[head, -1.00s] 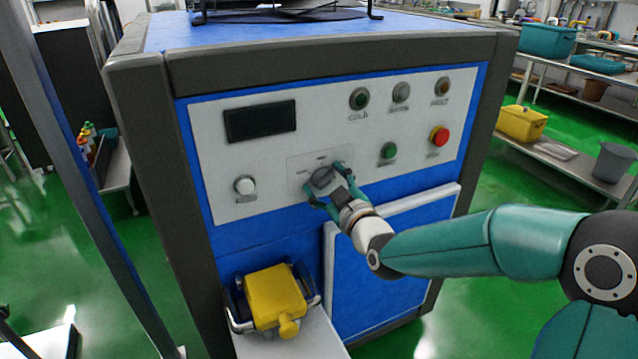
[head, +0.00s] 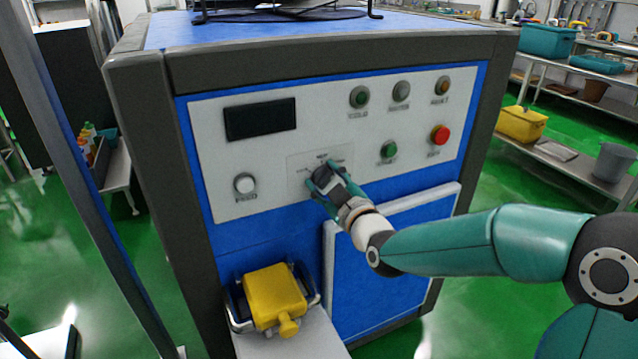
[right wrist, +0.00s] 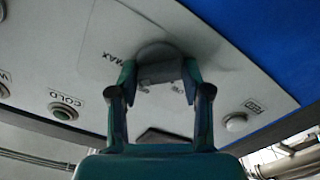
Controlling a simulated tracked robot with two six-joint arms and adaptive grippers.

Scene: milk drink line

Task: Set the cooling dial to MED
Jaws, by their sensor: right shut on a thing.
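The cooling dial (head: 320,176) is a dark round knob on a small light plate, low in the middle of the machine's white panel (head: 272,200). My right gripper (head: 326,181) reaches it from the lower right and is shut on it, hiding much of it. In the right wrist view the grey dial (right wrist: 158,58) sits between the two fingers of the right gripper (right wrist: 159,82), with MAX printed beside it. The dial's pointer direction cannot be made out. My left gripper is not in view.
The panel carries a dark display (head: 260,120), a white button (head: 245,184), a green button (head: 388,150) and a red button (head: 439,134) near the dial. A yellow block-shaped part (head: 274,295) juts out below. Shelves with bins stand at the right.

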